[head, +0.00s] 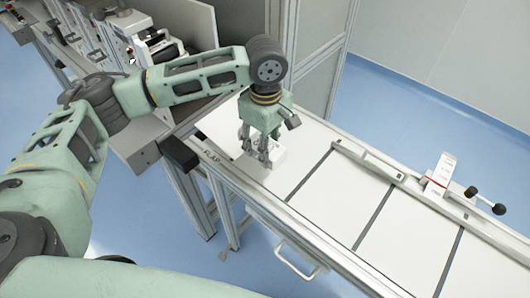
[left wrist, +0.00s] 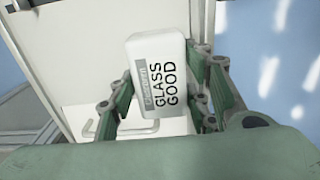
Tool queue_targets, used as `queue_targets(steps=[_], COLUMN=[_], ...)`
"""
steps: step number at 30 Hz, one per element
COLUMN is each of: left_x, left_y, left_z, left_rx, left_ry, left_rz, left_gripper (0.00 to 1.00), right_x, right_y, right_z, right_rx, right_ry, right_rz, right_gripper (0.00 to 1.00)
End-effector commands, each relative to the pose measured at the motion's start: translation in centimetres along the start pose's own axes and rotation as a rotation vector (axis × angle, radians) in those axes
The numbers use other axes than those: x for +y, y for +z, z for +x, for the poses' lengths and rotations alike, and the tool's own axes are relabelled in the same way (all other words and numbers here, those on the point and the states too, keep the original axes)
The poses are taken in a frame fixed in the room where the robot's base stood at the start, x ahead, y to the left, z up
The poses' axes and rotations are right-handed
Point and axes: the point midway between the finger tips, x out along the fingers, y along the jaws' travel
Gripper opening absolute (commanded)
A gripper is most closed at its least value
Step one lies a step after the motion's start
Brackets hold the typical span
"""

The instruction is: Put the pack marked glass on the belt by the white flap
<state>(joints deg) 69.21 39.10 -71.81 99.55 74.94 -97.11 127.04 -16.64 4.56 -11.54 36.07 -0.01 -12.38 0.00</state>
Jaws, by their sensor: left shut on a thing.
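The pack is white, with "GLASS GOOD" printed in black and a grey strip, in the left wrist view (left wrist: 158,75). In the head view the pack (head: 268,163) is at the left end of the belt, partly hidden by the fingers. My left gripper (head: 262,148) points down and is shut on the pack, with a finger on each side. I cannot tell whether the pack touches the belt (head: 325,197). A white surface (head: 222,122), seemingly the flap, lies just left of the gripper, near the printed word FLAP. My right gripper is not in view.
Dark cross lines divide the white belt. A rail (head: 385,170) runs along its far side, carrying a white and red block (head: 438,177) and a black-knobbed lever (head: 485,201). Machine units stand at upper left. The belt right of the pack is clear.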

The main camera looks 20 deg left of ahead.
Motion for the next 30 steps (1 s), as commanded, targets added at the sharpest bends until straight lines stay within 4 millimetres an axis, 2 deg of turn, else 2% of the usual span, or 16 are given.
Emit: queue_targets(steps=[4,8,15,26,27,30], left_x=[-1.0,-1.2,-1.2,-1.2,-1.1,-1.1], left_y=[-1.3,-1.4,-1.4,-1.4,-1.4,-1.4], left_z=[0.9,1.8,4.9,5.3,5.3,5.3], left_rx=[0.000,0.000,0.000,-0.001,-0.001,-0.001], left_ry=[0.002,0.000,0.001,0.002,0.002,0.002], left_rz=[0.000,0.001,0.001,0.000,0.000,0.000], left_gripper=[0.15,0.15,0.15,0.15,0.47,0.56], right_x=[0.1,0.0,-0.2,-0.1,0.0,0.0], right_y=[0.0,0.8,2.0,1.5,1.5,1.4], right_z=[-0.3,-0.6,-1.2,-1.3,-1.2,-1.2], right_rx=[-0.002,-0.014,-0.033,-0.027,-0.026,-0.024], right_ry=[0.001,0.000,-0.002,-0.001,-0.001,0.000], right_rz=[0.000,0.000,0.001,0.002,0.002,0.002], right_gripper=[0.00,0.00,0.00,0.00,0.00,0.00])
